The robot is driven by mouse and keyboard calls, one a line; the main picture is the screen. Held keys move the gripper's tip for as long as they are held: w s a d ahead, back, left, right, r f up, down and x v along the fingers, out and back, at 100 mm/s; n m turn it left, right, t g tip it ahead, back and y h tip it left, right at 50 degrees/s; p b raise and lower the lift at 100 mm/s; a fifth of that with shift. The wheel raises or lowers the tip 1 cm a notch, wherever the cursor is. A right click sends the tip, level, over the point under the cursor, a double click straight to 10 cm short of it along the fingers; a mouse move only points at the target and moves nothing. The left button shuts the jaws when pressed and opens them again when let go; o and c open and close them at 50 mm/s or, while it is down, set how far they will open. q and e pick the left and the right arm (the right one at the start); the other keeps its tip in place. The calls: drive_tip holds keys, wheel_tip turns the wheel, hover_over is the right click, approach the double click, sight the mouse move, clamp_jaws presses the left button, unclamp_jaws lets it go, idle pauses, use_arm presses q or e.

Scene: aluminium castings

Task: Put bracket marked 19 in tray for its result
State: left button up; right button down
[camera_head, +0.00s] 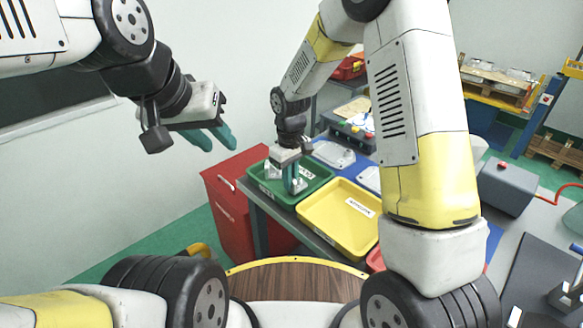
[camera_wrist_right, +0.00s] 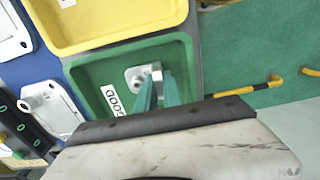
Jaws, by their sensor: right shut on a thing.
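My right gripper (camera_head: 291,186) reaches down into the green tray (camera_head: 262,187). In the right wrist view its teal fingers (camera_wrist_right: 160,92) are shut on a small silver bracket (camera_wrist_right: 138,77). The bracket is over or on the floor of the green tray (camera_wrist_right: 90,75), whose label reads GOOD; I cannot tell whether it touches the floor. No number is legible on it. My left gripper (camera_head: 213,137) hangs empty in the air at the upper left, its teal fingers apart.
A yellow labelled tray (camera_head: 325,229) stands right beside the green one. A red tray (camera_head: 375,260) is mostly hidden by my right arm. A red bin (camera_head: 228,197) stands left of the table. Pale castings (camera_head: 334,154) lie on a blue surface behind.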

drive_tip(key=shift+f, duration=0.6)
drive_tip(key=shift+f, duration=0.1)
drive_tip(key=c, duration=1.5)
unclamp_jaws()
wheel_tip(320, 180, up, 12)
drive_tip(key=s+d+r+m+t+y, duration=0.1)
drive_tip(key=s+d+r+m+t, duration=0.25)
drive_tip(key=s+d+r, duration=0.6)
drive_tip(key=s+d+r+m+t, duration=0.1)
drive_tip(key=s+d+r+m, duration=0.1)
drive_tip(key=s, duration=0.3)
drive_tip(key=s+d+r+m+t+y, duration=0.1)
drive_tip(key=s+d+r+m, duration=0.2)
drive_tip(key=s+d, duration=0.1)
drive_tip(key=shift+s+d+r+t, duration=0.25)
drive_tip(key=shift+s+r+t, duration=0.1)
drive_tip(key=shift+s, duration=0.3)
